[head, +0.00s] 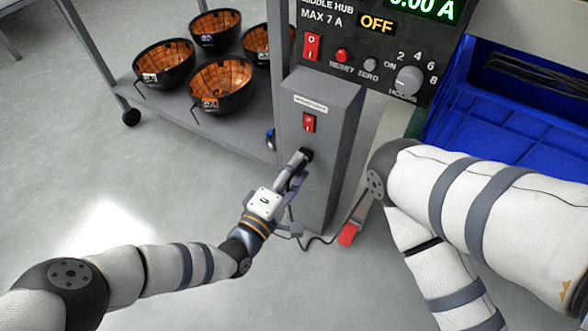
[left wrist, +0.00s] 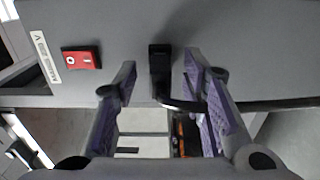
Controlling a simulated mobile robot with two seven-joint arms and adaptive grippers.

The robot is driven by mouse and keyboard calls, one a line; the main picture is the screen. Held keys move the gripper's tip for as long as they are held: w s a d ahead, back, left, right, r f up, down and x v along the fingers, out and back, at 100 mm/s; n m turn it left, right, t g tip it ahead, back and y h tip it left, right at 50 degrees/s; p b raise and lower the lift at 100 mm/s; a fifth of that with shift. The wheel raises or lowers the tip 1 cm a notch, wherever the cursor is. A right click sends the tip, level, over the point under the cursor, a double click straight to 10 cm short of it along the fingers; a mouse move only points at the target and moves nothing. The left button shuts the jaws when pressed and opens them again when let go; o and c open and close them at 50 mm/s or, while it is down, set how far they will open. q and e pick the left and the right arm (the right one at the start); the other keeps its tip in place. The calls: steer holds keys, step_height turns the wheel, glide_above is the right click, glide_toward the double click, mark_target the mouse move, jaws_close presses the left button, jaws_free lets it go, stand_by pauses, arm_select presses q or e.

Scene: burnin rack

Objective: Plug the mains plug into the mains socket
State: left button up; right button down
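The black mains plug (head: 306,155) sits against the front of the grey cabinet (head: 322,185), below a red rocker switch (head: 309,123). In the left wrist view the plug (left wrist: 160,62) stands flush on the grey panel, its black cable bending off to the right. The mains socket is hidden behind the plug; how deep the plug sits cannot be told. My left gripper (head: 296,172) is just in front of the plug. In the left wrist view its fingers (left wrist: 160,80) are spread on either side of the plug, with gaps. My right gripper is out of view.
The cable (head: 318,240) hangs to the floor beside a red pedal (head: 348,235). A shelf with several black-and-copper bowls (head: 222,84) stands at left. A control panel (head: 375,50) reading OFF is above, and blue crates (head: 500,125) are at right. The floor at left is clear.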

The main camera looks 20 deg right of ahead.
arm_select(q)
steer(key=v, duration=1.2)
steer(key=shift+s, duration=0.1)
